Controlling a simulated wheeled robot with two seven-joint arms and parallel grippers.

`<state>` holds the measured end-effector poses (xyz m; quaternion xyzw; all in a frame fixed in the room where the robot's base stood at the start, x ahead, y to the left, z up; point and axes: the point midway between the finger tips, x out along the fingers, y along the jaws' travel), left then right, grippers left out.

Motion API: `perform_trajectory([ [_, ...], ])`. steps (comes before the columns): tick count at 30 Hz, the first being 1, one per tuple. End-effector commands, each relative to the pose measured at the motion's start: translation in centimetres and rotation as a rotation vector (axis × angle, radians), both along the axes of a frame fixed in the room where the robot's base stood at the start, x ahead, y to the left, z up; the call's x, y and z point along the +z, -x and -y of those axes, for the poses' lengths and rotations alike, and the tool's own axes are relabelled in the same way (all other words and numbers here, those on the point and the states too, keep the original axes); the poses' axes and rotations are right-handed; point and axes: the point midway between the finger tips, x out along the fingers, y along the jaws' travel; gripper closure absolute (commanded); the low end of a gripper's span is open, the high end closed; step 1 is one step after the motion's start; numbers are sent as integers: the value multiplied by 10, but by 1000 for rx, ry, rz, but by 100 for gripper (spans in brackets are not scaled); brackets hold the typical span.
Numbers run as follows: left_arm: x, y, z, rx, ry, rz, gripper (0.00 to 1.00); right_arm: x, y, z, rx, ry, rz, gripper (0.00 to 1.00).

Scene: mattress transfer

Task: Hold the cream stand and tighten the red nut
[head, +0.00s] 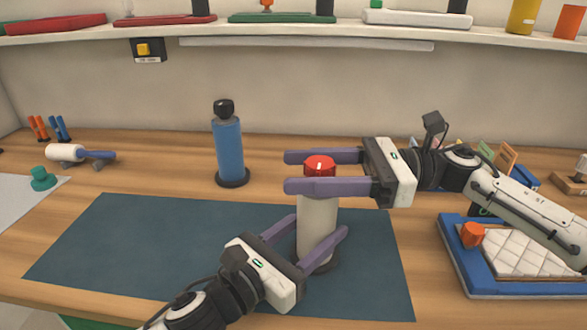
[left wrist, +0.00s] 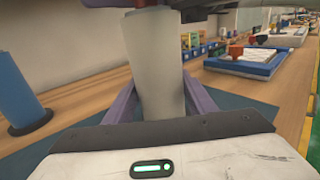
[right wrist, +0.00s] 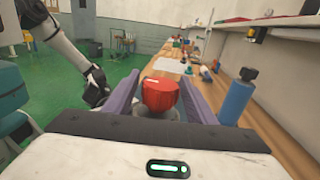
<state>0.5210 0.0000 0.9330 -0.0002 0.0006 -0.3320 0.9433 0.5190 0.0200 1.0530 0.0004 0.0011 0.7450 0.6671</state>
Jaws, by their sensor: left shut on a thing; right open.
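The cream stand (head: 317,225) stands upright on the dark mat (head: 190,250) and also shows in the left wrist view (left wrist: 157,70). The red nut (head: 319,166) sits on top of it; it shows between the fingers in the right wrist view (right wrist: 160,95). My left gripper (head: 320,234) is shut on the lower part of the stand, one finger on each side. My right gripper (head: 292,171) is open at the height of the nut, its fingers on either side of it with gaps visible. The nut's underside and thread are hidden.
A blue bottle-like post (head: 229,150) with a black knob stands behind the mat to the left. A blue tray (head: 480,280) with a white quilted pad and an orange piece lies at the right. A roller (head: 75,153) lies at the far left. A shelf (head: 300,28) runs above.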

Motion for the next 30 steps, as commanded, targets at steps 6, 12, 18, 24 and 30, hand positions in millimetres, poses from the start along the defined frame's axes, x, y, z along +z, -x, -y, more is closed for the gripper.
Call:
perform_trajectory([
  [6,5,0,1,-3,5,9,100,1,2,-18,0,-1,0,49],
  [12,5,0,1,-2,5,9,100,1,2,-19,-1,-1,0,49],
  [18,5,0,1,-3,5,9,100,1,2,-19,-1,-1,0,68],
  [24,5,0,1,-3,5,9,100,1,2,-19,-2,-1,0,90],
  [30,5,0,1,-3,4,10,100,0,1,-19,-26,1,0,90],
])
